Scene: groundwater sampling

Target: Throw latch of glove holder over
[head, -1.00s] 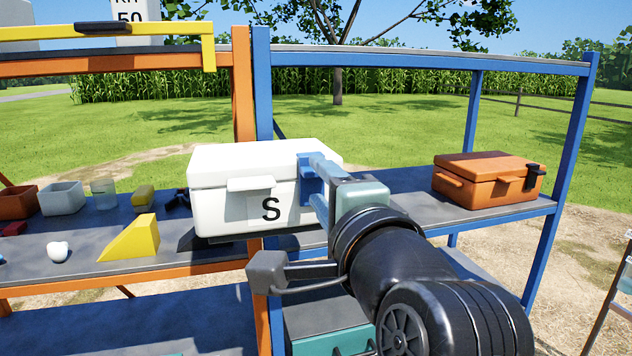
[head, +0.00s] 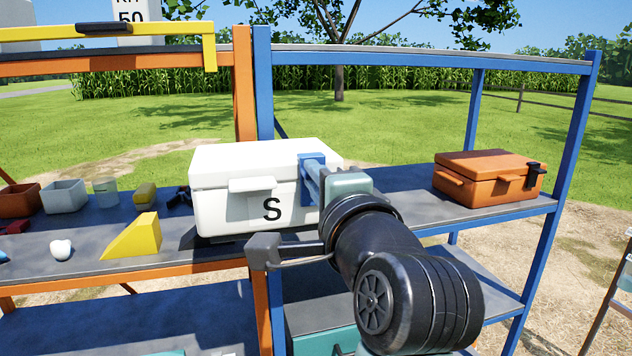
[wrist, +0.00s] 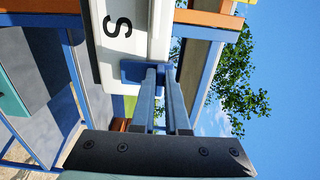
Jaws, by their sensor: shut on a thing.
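A white lidded box (head: 218,210) marked S, seemingly the glove holder, stands on the shelf with its lid down. A blue latch (head: 305,188) is at the right part of its front; the latch also shows in the wrist view (wrist: 131,72), against the box's edge. My gripper (head: 318,178) reaches it from the front right. In the wrist view, my gripper's two long grey-blue fingers (wrist: 160,72) end at the latch and are shut on it. The fingers and gripper body partly hide the latch, so its exact angle is hard to tell.
An orange case (head: 480,180) with a black latch stands right on the blue rack (head: 408,216). A yellow wedge (head: 133,238), a grey bin (head: 64,196) and small items lie left. A blue post (head: 263,90) rises behind the box. Shelf between box and orange case is free.

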